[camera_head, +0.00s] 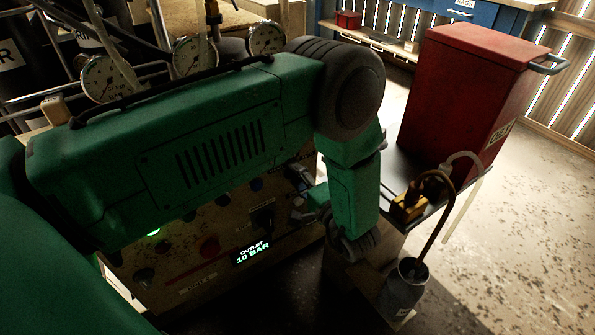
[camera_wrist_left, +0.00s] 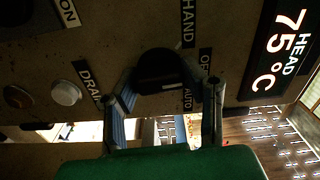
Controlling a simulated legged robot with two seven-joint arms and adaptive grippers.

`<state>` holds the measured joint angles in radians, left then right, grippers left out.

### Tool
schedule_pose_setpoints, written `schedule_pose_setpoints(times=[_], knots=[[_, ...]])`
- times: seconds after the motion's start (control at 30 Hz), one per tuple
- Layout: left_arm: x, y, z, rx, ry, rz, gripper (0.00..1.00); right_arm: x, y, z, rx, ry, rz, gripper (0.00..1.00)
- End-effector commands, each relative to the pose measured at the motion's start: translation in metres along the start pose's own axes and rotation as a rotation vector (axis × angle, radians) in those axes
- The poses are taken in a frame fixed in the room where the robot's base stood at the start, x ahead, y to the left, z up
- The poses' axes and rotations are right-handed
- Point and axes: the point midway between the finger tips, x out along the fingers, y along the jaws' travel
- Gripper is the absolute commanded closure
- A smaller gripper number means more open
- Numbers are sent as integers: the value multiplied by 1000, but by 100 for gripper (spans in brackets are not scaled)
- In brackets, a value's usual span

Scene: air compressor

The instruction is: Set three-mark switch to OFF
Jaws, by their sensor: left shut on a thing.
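The three-mark switch is a black knob (camera_wrist_left: 160,72) on the tan panel in the left wrist view. Labels HAND, OFF and AUTO (camera_wrist_left: 187,98) stand to its right. I cannot tell for sure which mark it points at. My left gripper (camera_wrist_left: 163,84) has one finger on each side of the knob and is shut on it. In the head view my left gripper (camera_head: 303,205) is at the right part of the control panel (camera_head: 180,262), and the switch there is largely hidden by it. My right gripper is not in view.
A display reading HEAD 75 °C (camera_wrist_left: 280,45) is right of the switch. A white button (camera_wrist_left: 66,93) and a red one (camera_wrist_left: 17,96) are to its left. A red cabinet (camera_head: 460,100), a grey canister (camera_head: 403,290) with a hose and several gauges (camera_head: 193,56) stand around the panel.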

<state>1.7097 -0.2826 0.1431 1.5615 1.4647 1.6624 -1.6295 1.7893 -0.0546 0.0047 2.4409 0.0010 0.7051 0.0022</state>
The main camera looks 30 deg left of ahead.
Motion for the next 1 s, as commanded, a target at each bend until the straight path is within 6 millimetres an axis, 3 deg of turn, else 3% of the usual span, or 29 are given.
schedule_pose_setpoints(times=[0.73, 0.77, 0.8, 1.0], knots=[[-4, 5, -2, 94, 11, 15, 91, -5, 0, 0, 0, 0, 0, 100], [-4, 5, -2, 94, 11, 15, 55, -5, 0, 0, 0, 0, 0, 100], [-4, 5, -2, 94, 11, 14, 41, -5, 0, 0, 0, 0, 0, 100], [-3, 2, 0, 92, 6, 8, 41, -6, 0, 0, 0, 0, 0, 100]])
